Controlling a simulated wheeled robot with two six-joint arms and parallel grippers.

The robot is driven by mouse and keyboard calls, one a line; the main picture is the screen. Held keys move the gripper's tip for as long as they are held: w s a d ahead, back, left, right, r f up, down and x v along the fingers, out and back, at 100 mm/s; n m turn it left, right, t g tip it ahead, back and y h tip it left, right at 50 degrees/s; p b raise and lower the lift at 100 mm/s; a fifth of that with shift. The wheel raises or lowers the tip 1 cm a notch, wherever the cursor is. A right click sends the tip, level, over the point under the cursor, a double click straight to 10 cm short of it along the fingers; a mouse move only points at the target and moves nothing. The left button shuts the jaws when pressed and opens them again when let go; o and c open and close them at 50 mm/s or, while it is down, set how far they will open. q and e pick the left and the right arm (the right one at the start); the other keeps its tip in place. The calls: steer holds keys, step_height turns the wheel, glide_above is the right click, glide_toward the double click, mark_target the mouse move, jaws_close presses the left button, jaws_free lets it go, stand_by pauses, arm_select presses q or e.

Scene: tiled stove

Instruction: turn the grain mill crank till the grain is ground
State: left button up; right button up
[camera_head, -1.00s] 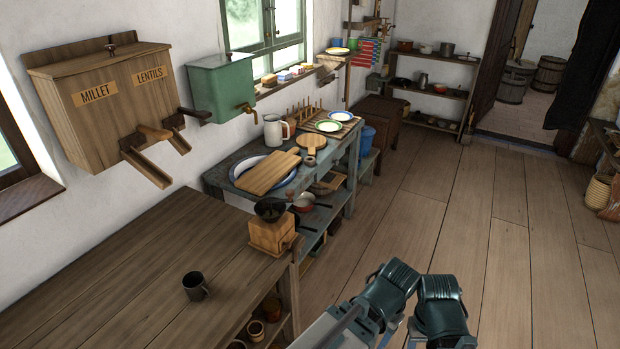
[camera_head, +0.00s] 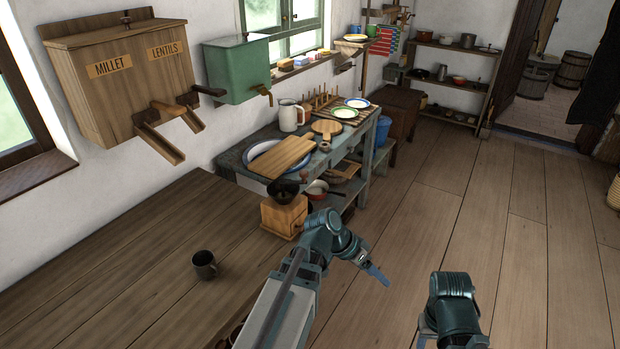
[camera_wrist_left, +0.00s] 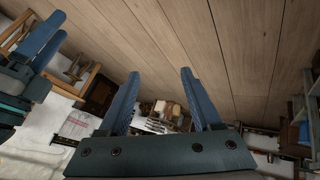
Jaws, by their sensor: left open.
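The grain mill (camera_head: 276,217) is a wooden box with a dark bowl-shaped hopper (camera_head: 283,192) on top. It stands at the right edge of the wooden table in the head view. My left gripper (camera_head: 378,275) is right of the mill, past the table edge and over the floor, apart from the mill. In the left wrist view its two blue fingers (camera_wrist_left: 157,95) are spread with nothing between them. My right arm shows at the bottom right of the head view; its fingers are mostly hidden there.
A dark mug (camera_head: 205,265) stands on the bare wooden table (camera_head: 130,275). A wooden millet and lentils dispenser (camera_head: 122,90) and a green tank (camera_head: 237,70) hang on the wall. Behind the mill, a bench holds a cutting board (camera_head: 280,158) and plates. The floor at right is clear.

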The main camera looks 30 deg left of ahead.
arm_select(q)
steer(key=w+a+r+t+h+b, duration=0.25)
steer(key=w+a+t, duration=0.2)
steer(key=a, duration=0.35)
steer(key=n+t+y+b, duration=0.2)
steer(key=t+y, duration=0.2)
steer(key=t, duration=0.5)
glide_toward(307, 172)
steer(key=x, duration=1.2)
steer(key=shift+w+a+f, duration=0.25)
steer(key=shift+w+f, duration=0.05)
steer(key=shift+w, duration=0.05)
jaws_close()
